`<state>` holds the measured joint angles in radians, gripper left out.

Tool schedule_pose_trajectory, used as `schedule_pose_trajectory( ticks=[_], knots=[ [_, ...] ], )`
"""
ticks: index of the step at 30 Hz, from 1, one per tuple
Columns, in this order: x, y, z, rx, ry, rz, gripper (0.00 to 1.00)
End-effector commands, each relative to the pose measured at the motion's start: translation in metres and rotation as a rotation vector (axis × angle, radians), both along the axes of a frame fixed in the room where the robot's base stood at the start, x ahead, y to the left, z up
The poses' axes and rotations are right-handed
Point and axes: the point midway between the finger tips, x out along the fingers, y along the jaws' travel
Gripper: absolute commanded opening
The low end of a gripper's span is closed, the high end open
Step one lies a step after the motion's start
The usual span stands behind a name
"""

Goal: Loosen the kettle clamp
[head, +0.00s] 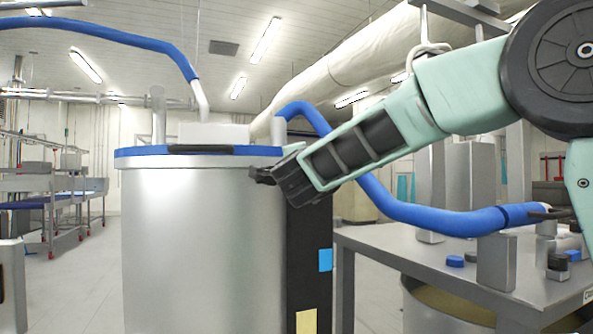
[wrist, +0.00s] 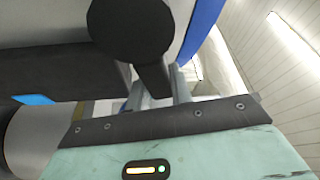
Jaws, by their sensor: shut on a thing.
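The kettle (head: 205,240) is a large silver cylinder with a blue rim band (head: 210,158), standing upright in the middle of the head view. My gripper (head: 264,174) is at the right side of its rim, at the top of a dark vertical strip. In the wrist view the clamp shows as a dark round knob (wrist: 131,28) with a dark lever (wrist: 153,82) running down from it. My gripper is shut on this lever, with a grey finger on each side. I cannot tell how tight the clamp is.
Blue-sleeved hoses (head: 125,35) run to the kettle's top and to the grey table (head: 385,245) at right. The table holds blue caps (head: 455,261) and metal blocks (head: 496,262). Carts (head: 75,190) stand far left. The floor left of the kettle is clear.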

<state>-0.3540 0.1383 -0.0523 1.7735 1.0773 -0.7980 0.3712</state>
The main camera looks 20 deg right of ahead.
Motion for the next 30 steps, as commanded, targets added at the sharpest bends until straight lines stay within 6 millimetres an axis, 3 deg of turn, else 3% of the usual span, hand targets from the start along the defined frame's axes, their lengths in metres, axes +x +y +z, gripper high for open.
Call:
schedule_pose_trajectory(
  ticks=[12, 30],
  knots=[
    [0.0, -0.002, -0.017, 0.215, 0.003, 0.0, 0.0],
    [0.0, -0.002, -0.02, 0.258, 0.003, 0.0, 0.0]
  ],
)
